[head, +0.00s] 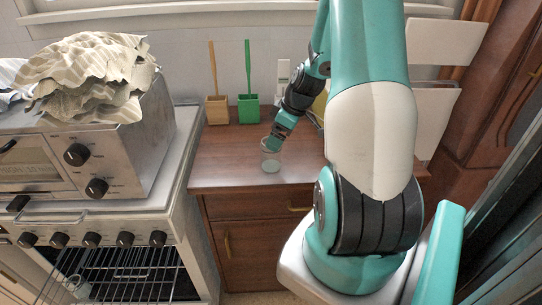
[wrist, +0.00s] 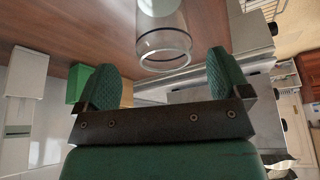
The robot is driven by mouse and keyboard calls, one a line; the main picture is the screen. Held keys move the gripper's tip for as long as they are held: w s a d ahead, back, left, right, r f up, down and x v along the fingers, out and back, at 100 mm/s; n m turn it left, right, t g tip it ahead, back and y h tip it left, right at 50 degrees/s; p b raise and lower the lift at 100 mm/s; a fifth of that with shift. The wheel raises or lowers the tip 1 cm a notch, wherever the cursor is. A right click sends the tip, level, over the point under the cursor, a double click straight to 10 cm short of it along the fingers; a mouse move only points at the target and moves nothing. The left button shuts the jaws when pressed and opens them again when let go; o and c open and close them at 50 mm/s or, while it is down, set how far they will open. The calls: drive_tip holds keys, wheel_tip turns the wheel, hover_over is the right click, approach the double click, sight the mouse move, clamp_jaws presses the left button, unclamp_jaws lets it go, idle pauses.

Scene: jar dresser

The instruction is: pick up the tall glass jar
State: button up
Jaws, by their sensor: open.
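The tall glass jar (head: 271,160) is clear and stands upright on the wooden dresser top (head: 228,171), near its front edge. My gripper (head: 275,141) is at the jar's upper end in the head view, and partly covers it. In the wrist view the jar (wrist: 163,40) shows with its round rim towards me, between and just beyond the two green fingers. My gripper (wrist: 167,78) is open, with a finger on either side of the rim and space between them. I cannot tell whether either finger touches the glass.
A wooden holder (head: 217,110) and a green holder (head: 248,109), each with an upright stick, stand at the back of the dresser. A stove (head: 110,215) with a metal oven (head: 120,150) on top stands left. The dresser's left front is clear.

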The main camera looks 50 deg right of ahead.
sight(271, 155)
drive_tip(key=x, duration=0.2)
drive_tip(key=p+x, duration=0.1)
drive_tip(key=x, duration=0.2)
drive_tip(key=shift+w+a, duration=0.1)
drive_tip(key=shift+a, duration=0.15)
drive_tip(key=shift+c, duration=0.4)
drive_tip(key=c, duration=1)
